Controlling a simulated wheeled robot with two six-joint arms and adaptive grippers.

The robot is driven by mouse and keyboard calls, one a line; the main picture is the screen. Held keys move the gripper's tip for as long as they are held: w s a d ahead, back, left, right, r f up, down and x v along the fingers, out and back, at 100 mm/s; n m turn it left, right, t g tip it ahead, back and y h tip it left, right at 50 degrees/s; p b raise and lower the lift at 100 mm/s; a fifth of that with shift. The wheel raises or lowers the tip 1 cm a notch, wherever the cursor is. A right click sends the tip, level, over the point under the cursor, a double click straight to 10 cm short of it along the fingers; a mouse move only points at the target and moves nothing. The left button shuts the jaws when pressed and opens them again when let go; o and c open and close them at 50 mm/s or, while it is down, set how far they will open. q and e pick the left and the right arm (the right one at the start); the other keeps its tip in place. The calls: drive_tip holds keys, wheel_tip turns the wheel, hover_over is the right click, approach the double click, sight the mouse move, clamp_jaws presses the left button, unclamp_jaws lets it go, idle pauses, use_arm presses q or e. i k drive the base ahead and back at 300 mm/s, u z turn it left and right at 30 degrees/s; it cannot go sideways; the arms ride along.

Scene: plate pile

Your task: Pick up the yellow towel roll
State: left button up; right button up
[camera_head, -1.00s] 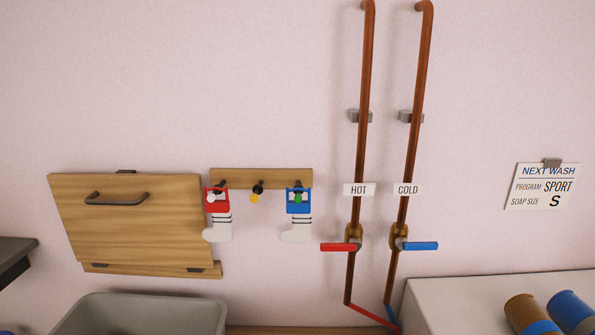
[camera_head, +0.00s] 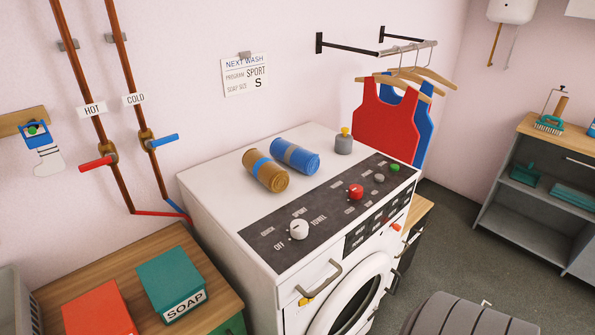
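A yellow-brown towel roll (camera_head: 272,178) with a blue band lies on its side on top of the white washing machine (camera_head: 215,194). A blue towel roll (camera_head: 301,161) with a grey band lies just behind and to the right of it. Neither of my grippers shows in the head view, so I cannot see whether they are open or shut.
A grey weight-like object with a yellow top (camera_head: 344,142) stands right of the rolls. A teal SOAP box (camera_head: 168,279) and a red box (camera_head: 98,309) sit on a wooden cabinet at lower left. Red and blue vests hang at the right. Pipes run up the wall.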

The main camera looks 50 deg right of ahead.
sight(274, 177)
drive_tip(key=u, duration=0.2)
drive_tip(key=k, duration=0.35)
drive_tip(key=z, duration=1.25)
drive_tip(key=i, duration=0.85)
drive_tip(key=z, duration=0.1)
